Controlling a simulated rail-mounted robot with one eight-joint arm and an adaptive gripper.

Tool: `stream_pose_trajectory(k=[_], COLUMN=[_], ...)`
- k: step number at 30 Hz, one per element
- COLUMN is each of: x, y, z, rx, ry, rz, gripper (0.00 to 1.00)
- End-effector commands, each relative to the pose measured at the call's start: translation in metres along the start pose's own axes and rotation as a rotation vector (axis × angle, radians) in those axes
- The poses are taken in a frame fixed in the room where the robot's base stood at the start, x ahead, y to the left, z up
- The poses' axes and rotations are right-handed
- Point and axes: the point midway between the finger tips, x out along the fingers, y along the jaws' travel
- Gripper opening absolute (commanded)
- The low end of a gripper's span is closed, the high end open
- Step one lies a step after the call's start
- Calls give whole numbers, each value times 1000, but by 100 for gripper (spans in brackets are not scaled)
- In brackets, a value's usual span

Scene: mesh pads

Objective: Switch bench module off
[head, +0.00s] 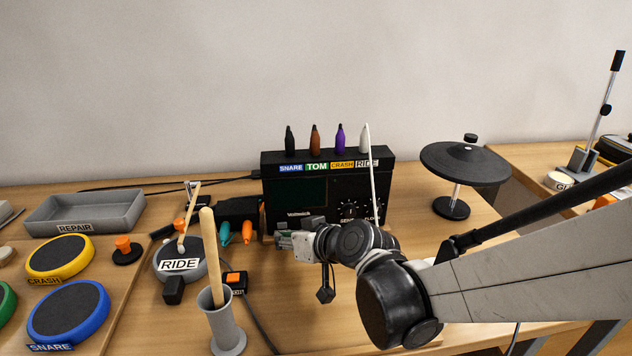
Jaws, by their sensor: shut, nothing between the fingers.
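The bench module (328,178) is a black box with knobs at the right of its front and a dark display panel at the left. Labels SNARE, TOM, CRASH and RIDE run along its top edge. Black, brown, purple and white plugs stand on top. My gripper (287,240) is in front of the module's lower left front. It looks shut and empty, with its fingertips small and partly hidden. My wrist covers part of the module's lower front. I cannot make out a power switch, or whether the gripper touches the module.
A white cable (374,185) hangs down the module's front. Left are the RIDE pad (170,266), a cup (227,330) holding a drumstick, teal and orange plugs (247,232), the CRASH pad (58,257), the SNARE pad (67,312) and a REPAIR tray (122,222). A cymbal (465,164) stands right.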

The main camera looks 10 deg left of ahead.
Motion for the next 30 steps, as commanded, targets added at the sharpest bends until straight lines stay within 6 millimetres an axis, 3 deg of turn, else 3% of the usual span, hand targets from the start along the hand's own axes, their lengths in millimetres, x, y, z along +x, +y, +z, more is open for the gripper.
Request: stream_pose_trajectory(k=[30], x=[-42], y=[-30], z=[30], rx=[0], ry=[0], rz=[0], gripper=[0])
